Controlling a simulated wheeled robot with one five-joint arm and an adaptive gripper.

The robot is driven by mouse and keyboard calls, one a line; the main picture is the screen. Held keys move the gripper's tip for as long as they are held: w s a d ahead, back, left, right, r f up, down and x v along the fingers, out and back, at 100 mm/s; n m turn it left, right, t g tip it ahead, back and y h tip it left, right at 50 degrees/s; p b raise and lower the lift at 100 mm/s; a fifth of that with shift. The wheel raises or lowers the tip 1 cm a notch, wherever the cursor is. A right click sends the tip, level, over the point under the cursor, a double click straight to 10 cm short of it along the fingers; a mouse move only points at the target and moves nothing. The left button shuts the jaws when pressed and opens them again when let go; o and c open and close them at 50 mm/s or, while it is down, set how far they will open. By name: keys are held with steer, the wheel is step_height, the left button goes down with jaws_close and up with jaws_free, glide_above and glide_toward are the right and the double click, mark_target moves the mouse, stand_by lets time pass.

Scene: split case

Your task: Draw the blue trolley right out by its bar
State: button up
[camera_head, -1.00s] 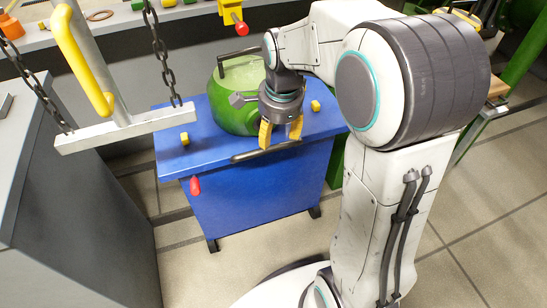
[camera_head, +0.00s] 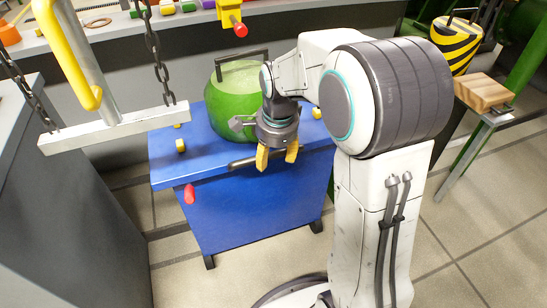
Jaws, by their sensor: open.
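The blue trolley (camera_head: 265,208) stands under the grey bench, its flat top towards me and dark feet on the floor. Its dark bar (camera_head: 242,164) runs along the front top edge, partly hidden by my gripper. My gripper (camera_head: 277,158) points down at the bar with its two yellow fingers apart. The fingers overlap the bar's right part in the picture; I cannot tell whether they touch it. A round green vessel (camera_head: 236,98) with a dark handle sits on the trolley's top, just behind my gripper.
A pale beam (camera_head: 115,128) hangs on chains at the left, with a yellow handle (camera_head: 66,52) above. A grey cabinet (camera_head: 60,200) flanks the trolley's left. A red-tipped part (camera_head: 190,193) sticks out at the trolley's front left.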

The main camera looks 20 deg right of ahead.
steer(key=shift+f, duration=0.25)
steer(key=shift+o, duration=0.3)
jaws_close()
